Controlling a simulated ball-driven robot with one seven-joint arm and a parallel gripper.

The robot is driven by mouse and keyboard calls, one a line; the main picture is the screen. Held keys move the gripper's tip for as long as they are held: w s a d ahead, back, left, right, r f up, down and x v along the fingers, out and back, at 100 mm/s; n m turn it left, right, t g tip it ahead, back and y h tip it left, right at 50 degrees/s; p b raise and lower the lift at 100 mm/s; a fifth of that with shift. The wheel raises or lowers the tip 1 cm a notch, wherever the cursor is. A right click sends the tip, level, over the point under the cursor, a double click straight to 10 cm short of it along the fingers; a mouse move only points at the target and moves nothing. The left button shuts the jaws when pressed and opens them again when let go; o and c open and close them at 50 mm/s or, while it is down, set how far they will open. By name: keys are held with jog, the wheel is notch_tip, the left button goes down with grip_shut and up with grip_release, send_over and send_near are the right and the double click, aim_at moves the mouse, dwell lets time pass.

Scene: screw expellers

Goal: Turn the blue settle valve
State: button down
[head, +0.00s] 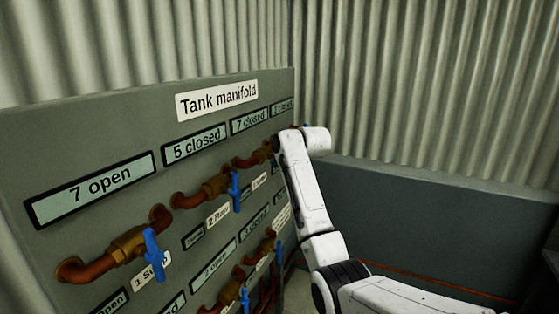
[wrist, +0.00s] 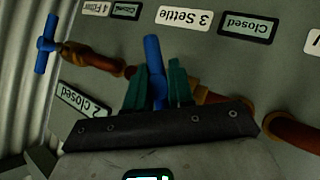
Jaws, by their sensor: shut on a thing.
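The blue settle valve handle (wrist: 153,56) stands between my gripper's two green fingers (wrist: 158,88) in the wrist view. The fingers are shut on it, and its end sticks out past them. The label "3 Settle" (wrist: 184,18) is just beyond the handle, with a display reading "Closed" (wrist: 248,27) beside it. In the head view, my arm reaches to the manifold panel (head: 120,120) and hides my gripper and this handle. Part of a copper pipe with a brass body (head: 255,157) shows left of my arm there.
Other blue handles stick out from the panel, at the first valve (head: 154,252) and second valve (head: 235,191). In the wrist view a neighbouring blue handle (wrist: 47,43) is at the left. Corrugated walls (head: 430,90) and a low dark wall (head: 440,225) close in the right side.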

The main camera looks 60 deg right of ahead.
jog(key=shift+a+f, duration=0.1)
jog(key=shift+f, duration=0.1)
jog(key=c, duration=1)
grip_release()
jog(key=shift+w+r, duration=0.1)
jog(key=shift+c, duration=0.2)
jog(key=shift+r, duration=0.1)
jog(key=b+v, duration=0.3)
jog(key=v, duration=0.7)
jog(key=shift+s+r, duration=0.2)
jog(key=shift+s, duration=0.1)
jog(key=s+p, duration=0.2)
jog(key=s, duration=0.6)
jog(key=shift+d, duration=0.25)
